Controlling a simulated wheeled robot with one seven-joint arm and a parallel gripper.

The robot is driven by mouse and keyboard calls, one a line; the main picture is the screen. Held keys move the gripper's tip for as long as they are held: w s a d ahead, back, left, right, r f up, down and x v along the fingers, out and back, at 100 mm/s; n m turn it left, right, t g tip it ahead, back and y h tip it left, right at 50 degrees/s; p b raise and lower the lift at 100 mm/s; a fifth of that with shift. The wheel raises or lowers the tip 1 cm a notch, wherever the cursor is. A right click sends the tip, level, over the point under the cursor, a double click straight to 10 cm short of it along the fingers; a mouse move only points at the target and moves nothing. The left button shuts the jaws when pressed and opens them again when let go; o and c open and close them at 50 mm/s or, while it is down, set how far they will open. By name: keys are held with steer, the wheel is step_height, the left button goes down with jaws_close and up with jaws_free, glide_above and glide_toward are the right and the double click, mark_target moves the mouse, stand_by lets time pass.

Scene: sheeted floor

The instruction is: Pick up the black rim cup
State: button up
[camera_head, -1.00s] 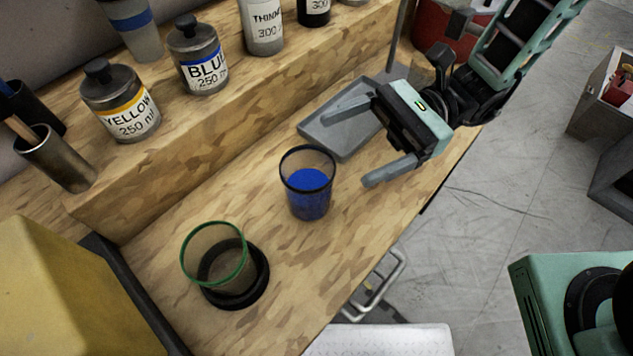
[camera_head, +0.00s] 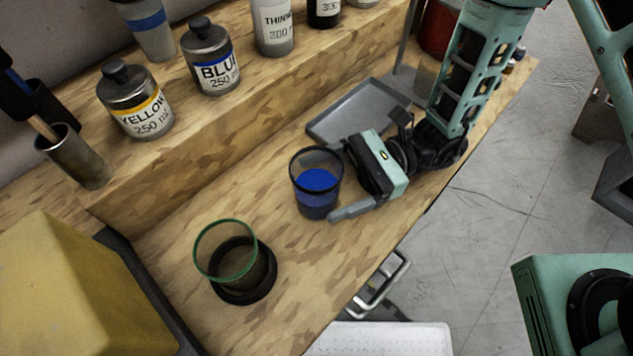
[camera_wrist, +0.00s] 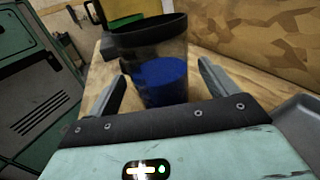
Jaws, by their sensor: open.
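The black rim cup (camera_head: 318,203) is clear, holds blue contents and stands upright on the wooden bench. In the wrist view the cup (camera_wrist: 158,65) stands between the two fingers, centred a little left. My gripper (camera_head: 336,192) is open at the cup's right side, low over the bench. The near finger shows beside the cup's lower front; the far finger is mostly hidden behind the cup in the head view. In the wrist view my gripper (camera_wrist: 162,88) has a finger on each side of the cup, with no clear contact.
A green-rimmed clear cup (camera_head: 225,250) stands in or over a black ring (camera_head: 262,285) at the lower left. A grey tray (camera_head: 355,105) lies behind my gripper. Labelled bottles (camera_head: 212,60) stand on the raised shelf. A yellow block (camera_head: 70,290) is at the left.

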mark_target(313, 189)
steer(key=shift+x, duration=1.55)
steer(key=c, duration=1.2)
steer(key=shift+r, duration=0.1)
